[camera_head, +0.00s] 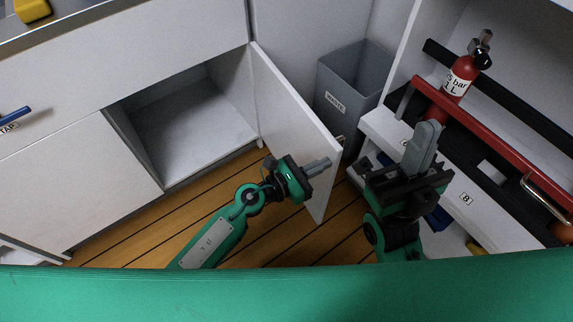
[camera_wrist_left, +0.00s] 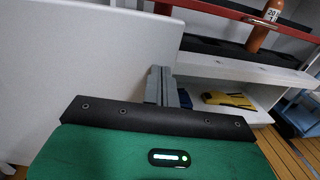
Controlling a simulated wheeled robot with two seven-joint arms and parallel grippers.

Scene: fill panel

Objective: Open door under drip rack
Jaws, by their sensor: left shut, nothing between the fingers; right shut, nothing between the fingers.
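A white cabinet door (camera_head: 285,100) under the counter stands wide open in the head view, swung out to the right of an empty cabinet opening (camera_head: 195,120). Its pale panel also fills the left of the left wrist view (camera_wrist_left: 75,65). My left gripper (camera_head: 322,165) is shut and empty, its fingers across the door's inner face near the free edge. The fingers show beside the panel in the left wrist view (camera_wrist_left: 160,85); whether they touch it I cannot tell. My right gripper (camera_head: 424,140) is shut and empty, in front of the shelf unit.
A grey waste bin (camera_head: 350,85) stands behind the door. A white shelf unit on the right has a red rail (camera_head: 490,120) and a red gas cylinder (camera_head: 460,78). Another cabinet door (camera_head: 85,180) at left is closed. Wooden floor (camera_head: 280,240) is clear below.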

